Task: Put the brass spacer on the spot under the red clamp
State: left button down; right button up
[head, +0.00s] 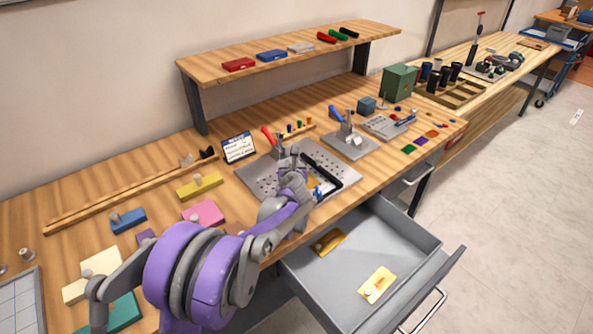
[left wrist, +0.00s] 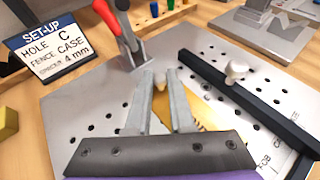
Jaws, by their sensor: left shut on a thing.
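My left gripper (head: 295,170) is over the perforated metal plate (head: 252,178), and in the left wrist view its fingers (left wrist: 163,100) point toward the red clamp (left wrist: 112,22). They are shut on a brass-coloured piece, the brass spacer (left wrist: 160,106), mostly hidden by the fingers; part of it shows right of them (left wrist: 208,112). The clamp's red handle (head: 267,136) is raised, and its base stands at the plate's far edge. The fingertips are close in front of the clamp. The spot under it is hidden. My right gripper is not in view.
A black fence bar (left wrist: 242,98) with a pale knob crosses the plate to the right. A set-up sign (head: 238,147) stands at the left. A blue-handled clamp (head: 337,115) is further right. An open drawer (head: 345,279) below holds two brass-coloured pieces.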

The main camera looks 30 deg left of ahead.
pick_arm(q)
notch_tip(320, 180, up, 10)
jog(key=s+d+f+m+h+p, duration=0.1)
jog(key=s+d, duration=0.4)
jog(key=d, duration=0.5)
jog(key=s+d+f+m+t+h+p, duration=0.1)
jog(key=s+d+f+h+p, duration=0.1)
jog(key=d, duration=0.9)
jog(key=s+f+p, duration=0.1)
jog(key=s+p, duration=0.1)
jog(key=p, duration=0.1)
jog(key=shift+s+d+m, duration=0.2)
jog(key=shift+s+m, duration=0.2)
jog(key=shift+t, duration=0.3)
